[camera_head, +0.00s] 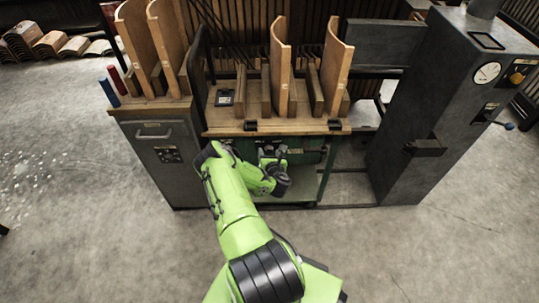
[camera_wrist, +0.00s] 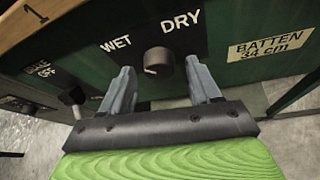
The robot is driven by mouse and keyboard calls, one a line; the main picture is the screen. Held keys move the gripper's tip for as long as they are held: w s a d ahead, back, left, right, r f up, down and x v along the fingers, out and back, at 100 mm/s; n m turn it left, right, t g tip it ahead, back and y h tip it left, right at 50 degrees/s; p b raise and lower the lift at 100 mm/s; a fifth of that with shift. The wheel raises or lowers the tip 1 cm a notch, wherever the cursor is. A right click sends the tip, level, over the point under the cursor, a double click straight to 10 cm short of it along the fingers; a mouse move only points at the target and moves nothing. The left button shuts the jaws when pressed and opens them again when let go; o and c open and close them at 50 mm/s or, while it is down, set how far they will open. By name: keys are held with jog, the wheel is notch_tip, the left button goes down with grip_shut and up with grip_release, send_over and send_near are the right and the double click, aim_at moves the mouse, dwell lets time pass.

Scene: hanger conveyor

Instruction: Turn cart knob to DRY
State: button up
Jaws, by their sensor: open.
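The round dark cart knob (camera_wrist: 158,60) sits on a dark panel in the wrist view. White WET lettering (camera_wrist: 116,44) is at its upper left and DRY lettering (camera_wrist: 181,21) at its upper right. A small pale mark shows low on the knob's left side; I cannot tell which word the knob points to. My gripper (camera_wrist: 158,68) is open, one finger on each side of the knob, with visible gaps between. In the head view my gripper (camera_head: 270,158) is at the front of the green cart (camera_head: 310,157), under its wooden top; the knob is hidden there.
A "BATTEN 34 cm" label (camera_wrist: 270,45) is right of the knob. Curved wooden pieces (camera_head: 279,65) stand on the cart top. A grey cabinet (camera_head: 155,155) is at left, and a grey machine with a gauge (camera_head: 430,120) at right. The front floor is clear.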

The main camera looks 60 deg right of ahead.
jog(key=c, duration=1)
jog(key=shift+m, duration=0.3)
jog(key=shift+s+f+m+t, duration=0.1)
jog(key=shift+s+m+t, duration=0.05)
jog(key=shift+m+t, duration=0.9)
jog(key=m+t+b, duration=0.1)
jog(key=m+t, duration=0.1)
jog(key=m, duration=0.1)
jog(key=shift+f+m, duration=0.15)
jog(key=shift+m, duration=0.2)
jog(key=m+t+b, duration=0.1)
jog(key=m, duration=0.2)
jog(key=shift+f+m+t+b, duration=0.1)
jog(key=shift+m+t+b, duration=0.15)
jog(key=shift+m+b, duration=0.15)
jog(key=shift+m+t+h+b, duration=0.6)
jog(key=shift+m+h+b, duration=0.2)
jog(key=shift+m, duration=1.3)
